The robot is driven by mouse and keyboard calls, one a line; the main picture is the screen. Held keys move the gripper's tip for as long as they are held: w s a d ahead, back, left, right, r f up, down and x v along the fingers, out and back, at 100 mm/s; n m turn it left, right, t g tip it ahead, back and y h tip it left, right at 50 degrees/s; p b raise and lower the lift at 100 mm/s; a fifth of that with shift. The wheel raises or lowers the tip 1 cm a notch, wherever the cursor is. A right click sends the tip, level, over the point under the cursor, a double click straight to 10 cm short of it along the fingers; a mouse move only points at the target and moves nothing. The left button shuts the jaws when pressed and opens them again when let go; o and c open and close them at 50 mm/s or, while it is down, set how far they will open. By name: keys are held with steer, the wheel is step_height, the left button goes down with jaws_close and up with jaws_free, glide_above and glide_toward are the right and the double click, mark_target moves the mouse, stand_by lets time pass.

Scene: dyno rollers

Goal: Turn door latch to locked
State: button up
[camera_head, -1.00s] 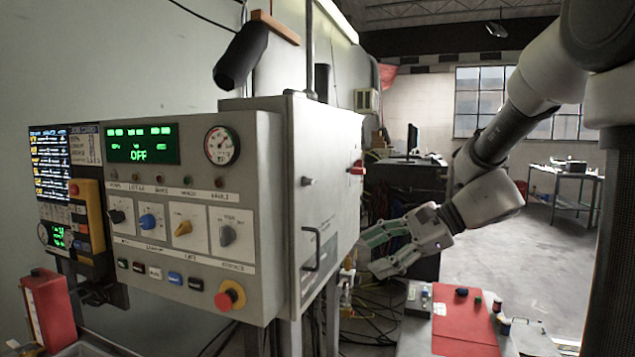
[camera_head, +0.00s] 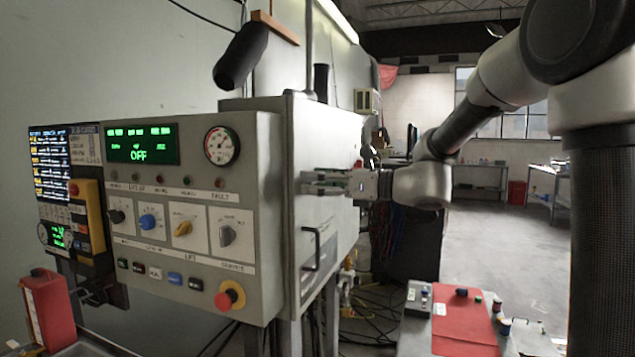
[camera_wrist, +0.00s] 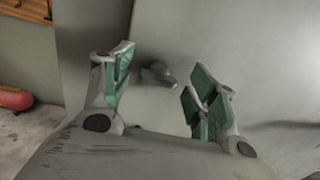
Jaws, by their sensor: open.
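The grey cabinet's side door (camera_head: 335,222) faces right in the head view and carries a dark pull handle (camera_head: 311,249). The small grey door latch (camera_wrist: 157,74) sticks out from the door in the wrist view, in the gap between my fingers. In the head view my fingers largely hide it. My gripper (camera_head: 310,182) is level with the latch, fingertips close to the door face. It is open, with one green-padded finger on each side of the latch in the wrist view (camera_wrist: 160,80). I cannot tell whether a finger touches it.
The control panel's front has knobs (camera_head: 183,228), buttons and a red emergency stop (camera_head: 229,295). A black cylinder (camera_head: 241,55) hangs above the cabinet. A low table with a red mat (camera_head: 464,325) stands at the lower right. The floor beyond is open.

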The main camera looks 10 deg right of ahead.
steer(key=shift+c, duration=0.4)
steer(key=c, duration=0.9)
steer(key=shift+c, duration=0.2)
steer(key=shift+a+n, duration=0.1)
steer(key=shift+n, duration=0.3)
steer(key=n, duration=1.7)
steer(key=shift+s+f, duration=0.2)
steer(key=shift+f, duration=0.05)
